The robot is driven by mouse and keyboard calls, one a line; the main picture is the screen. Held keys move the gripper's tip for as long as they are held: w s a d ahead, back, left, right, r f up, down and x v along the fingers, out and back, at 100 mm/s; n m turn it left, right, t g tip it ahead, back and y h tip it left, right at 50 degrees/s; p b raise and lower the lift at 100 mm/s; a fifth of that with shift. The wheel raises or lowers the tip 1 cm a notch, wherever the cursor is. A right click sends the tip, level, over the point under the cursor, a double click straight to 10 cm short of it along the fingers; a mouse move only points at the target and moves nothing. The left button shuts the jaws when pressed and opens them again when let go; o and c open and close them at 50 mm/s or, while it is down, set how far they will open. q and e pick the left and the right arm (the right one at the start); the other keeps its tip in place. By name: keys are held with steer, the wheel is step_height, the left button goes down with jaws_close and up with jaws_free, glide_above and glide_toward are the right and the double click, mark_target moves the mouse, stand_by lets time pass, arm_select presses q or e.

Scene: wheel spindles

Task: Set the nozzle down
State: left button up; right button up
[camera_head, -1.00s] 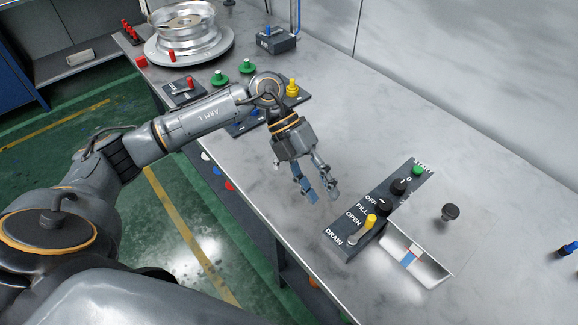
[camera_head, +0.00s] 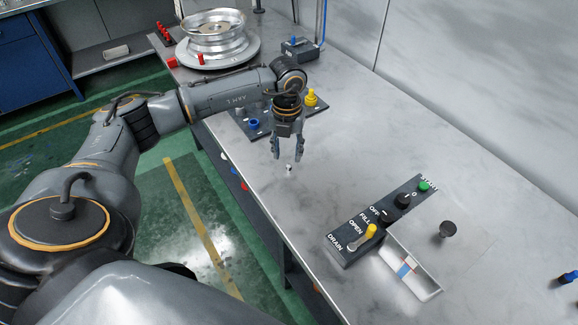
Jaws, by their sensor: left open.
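My left gripper (camera_head: 287,153) points down over the worktable (camera_head: 345,130), its two fingers apart. A small pale and dark piece (camera_head: 288,169), probably the nozzle, is on the tabletop just below the fingertips. It is too small to make out its shape, and I cannot tell whether a fingertip touches it. My right gripper is not in view.
A dark plate with a blue fitting (camera_head: 254,124) and a yellow fitting (camera_head: 311,97) lies behind the gripper. A control panel (camera_head: 345,249), a white tray (camera_head: 432,290) and a black knob (camera_head: 447,229) are nearer right. A wheel rim (camera_head: 215,33) stands at the back.

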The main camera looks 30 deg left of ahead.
mark_target(289, 164)
arm_select(q)
step_height(289, 164, down, 4)
steer(key=shift+w+d+f+p, duration=0.1)
steer(key=shift+w+p, duration=0.05)
steer(key=shift+p, duration=0.9)
steer(key=shift+f, duration=0.65)
jaws_close()
